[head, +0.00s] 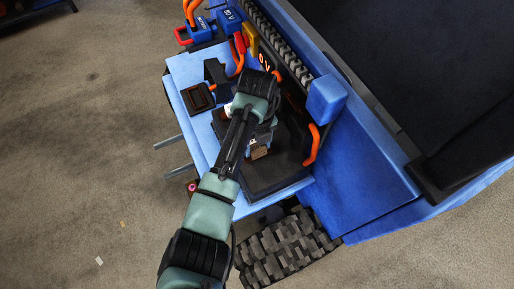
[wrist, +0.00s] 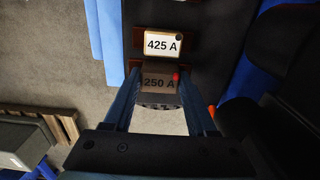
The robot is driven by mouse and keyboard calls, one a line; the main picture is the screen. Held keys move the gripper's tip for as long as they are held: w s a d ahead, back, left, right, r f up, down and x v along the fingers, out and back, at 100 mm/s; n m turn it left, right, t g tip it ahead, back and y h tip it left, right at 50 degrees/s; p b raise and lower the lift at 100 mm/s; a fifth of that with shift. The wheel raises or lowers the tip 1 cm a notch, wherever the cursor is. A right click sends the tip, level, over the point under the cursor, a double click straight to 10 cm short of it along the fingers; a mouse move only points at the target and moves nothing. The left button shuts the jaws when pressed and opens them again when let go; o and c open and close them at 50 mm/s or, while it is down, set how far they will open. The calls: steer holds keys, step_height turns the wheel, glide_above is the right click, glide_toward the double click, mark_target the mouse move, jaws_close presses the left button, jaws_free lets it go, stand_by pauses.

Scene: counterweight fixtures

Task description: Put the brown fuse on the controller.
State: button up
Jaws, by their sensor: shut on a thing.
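My gripper (wrist: 158,98) is shut on a grey-brown block marked 250 A (wrist: 158,80), which I take for the brown fuse. The block sits between the two fingers in the wrist view, with a red dot at its right. A red-brown piece shows just behind it; I cannot tell whether they touch. In the head view a brown block (head: 259,153) shows at my gripper, low over the blue platform. A black unit, probably the controller (wrist: 190,15), carries a white 425 A fuse (wrist: 162,44) on a red-brown base. My arm hides part of this area in the head view.
A black box with a brown slot (head: 199,98) is on the left of the blue platform (head: 187,70). A black slab (head: 275,178) lies at its right front. Orange cables (head: 312,146) and a blue machine wall (head: 360,185) stand close on the right. Open floor is left.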

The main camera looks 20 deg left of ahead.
mark_target(257, 147)
steer(key=shift+f, duration=1.3)
steer(key=shift+f, duration=0.15)
steer(key=o, duration=1.1)
step_height(257, 147, up, 12)
steer(key=shift+r+p, duration=0.2)
steer(key=shift+p, duration=0.4)
